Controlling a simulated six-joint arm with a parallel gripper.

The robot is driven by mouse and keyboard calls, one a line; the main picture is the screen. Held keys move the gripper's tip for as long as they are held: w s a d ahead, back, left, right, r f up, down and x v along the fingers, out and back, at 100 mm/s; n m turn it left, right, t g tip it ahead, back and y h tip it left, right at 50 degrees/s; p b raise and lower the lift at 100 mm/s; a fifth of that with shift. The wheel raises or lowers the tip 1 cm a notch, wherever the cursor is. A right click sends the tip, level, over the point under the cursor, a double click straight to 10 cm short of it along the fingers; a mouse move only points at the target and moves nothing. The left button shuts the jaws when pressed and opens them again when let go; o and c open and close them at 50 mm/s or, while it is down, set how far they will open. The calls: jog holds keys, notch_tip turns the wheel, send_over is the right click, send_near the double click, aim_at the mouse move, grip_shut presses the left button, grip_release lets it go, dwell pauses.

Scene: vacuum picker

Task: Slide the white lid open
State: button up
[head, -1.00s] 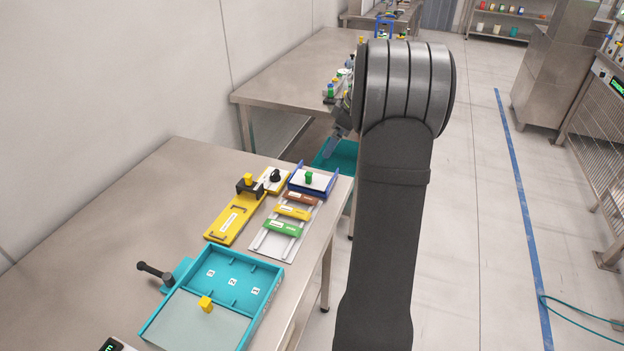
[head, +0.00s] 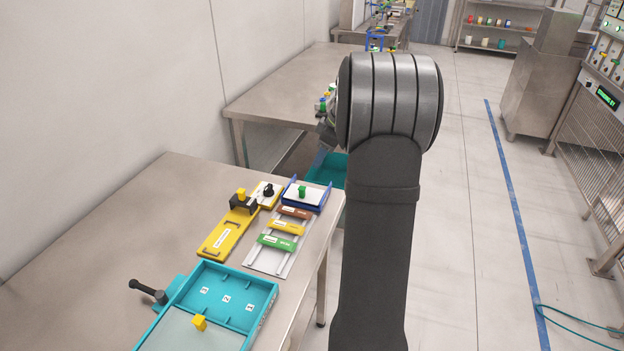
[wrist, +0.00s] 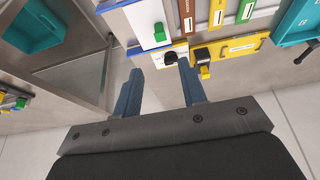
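The white lid (head: 314,197) lies on a blue box (head: 304,208) near the far right corner of the near steel table. A green knob (head: 302,191) stands on it. In the wrist view the white lid (wrist: 143,20) is at the top, with its green knob (wrist: 159,32) near the lower right corner. My gripper (wrist: 161,68) is open and empty, with its two blue fingers apart. It is clear of the lid and knob. In the head view my arm hides most of the gripper.
A black knob on a white plate (wrist: 171,58) shows between the fingertips, by a yellow slide fixture (head: 228,234). Brown, yellow and green sliders sit on a grey rail board (head: 265,262). A teal compartment box (head: 263,312) is nearer. A teal bin (head: 328,168) is beyond the table.

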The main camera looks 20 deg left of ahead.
aim_at(303, 189)
jog(key=x, duration=1.4)
jog(key=shift+a+f, duration=0.15)
grip_shut()
